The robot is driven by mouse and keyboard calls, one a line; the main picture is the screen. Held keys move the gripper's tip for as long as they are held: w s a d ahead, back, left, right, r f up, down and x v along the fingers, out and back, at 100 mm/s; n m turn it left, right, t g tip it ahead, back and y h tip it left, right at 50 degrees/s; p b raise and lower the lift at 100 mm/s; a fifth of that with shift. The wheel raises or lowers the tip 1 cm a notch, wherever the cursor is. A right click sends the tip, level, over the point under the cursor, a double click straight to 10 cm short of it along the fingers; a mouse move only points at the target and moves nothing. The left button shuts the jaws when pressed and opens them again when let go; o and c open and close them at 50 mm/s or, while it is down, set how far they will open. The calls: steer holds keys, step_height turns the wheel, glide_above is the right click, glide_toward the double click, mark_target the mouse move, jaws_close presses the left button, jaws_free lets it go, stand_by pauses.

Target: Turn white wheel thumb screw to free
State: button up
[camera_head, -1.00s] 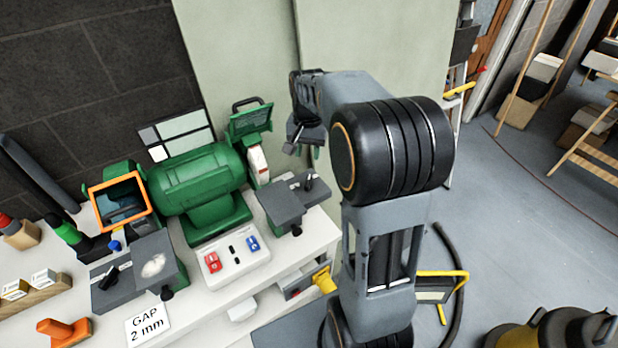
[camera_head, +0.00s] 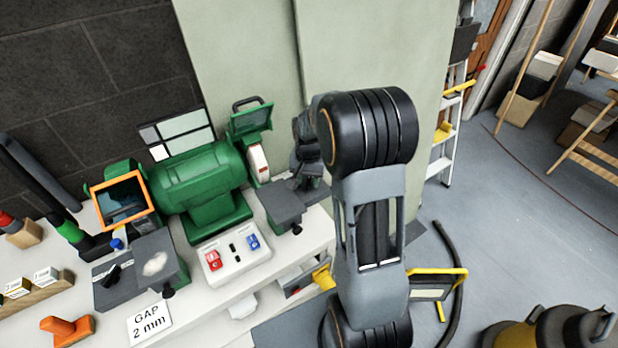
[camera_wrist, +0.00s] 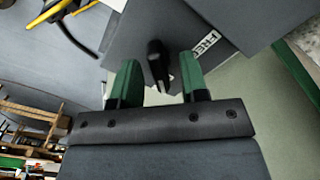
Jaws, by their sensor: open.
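The thumb screw (camera_wrist: 156,58) is a black lever-like knob on a grey plate. It stands in the wrist view beside a label (camera_wrist: 206,43) reading FREE. My gripper (camera_wrist: 159,78) is open, with one green finger on each side of the knob; I cannot tell whether either touches it. The white wheel (camera_head: 257,162) is at the right end of the green bench grinder (camera_head: 197,190). In the head view my gripper (camera_head: 308,168) is over the grey block behind the right tool rest (camera_head: 281,203). The knob is hidden there by my gripper.
A switch box (camera_head: 234,256) with red and blue switches sits in front of the grinder. A card (camera_head: 149,321) reading GAP 2 mm lies at the bench's front left. A green eye shield (camera_head: 251,118) stands close to my gripper's left. Open floor lies right of the bench.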

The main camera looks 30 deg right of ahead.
steer(key=shift+c, duration=0.3)
jaws_close()
steer(key=shift+d, duration=0.2)
steer(key=shift+a, duration=0.2)
steer(key=n+b, duration=0.1)
steer(key=n, duration=0.7)
steer(key=shift+n+b, duration=0.3)
steer(key=n, duration=0.9)
steer(key=shift+b, duration=0.4)
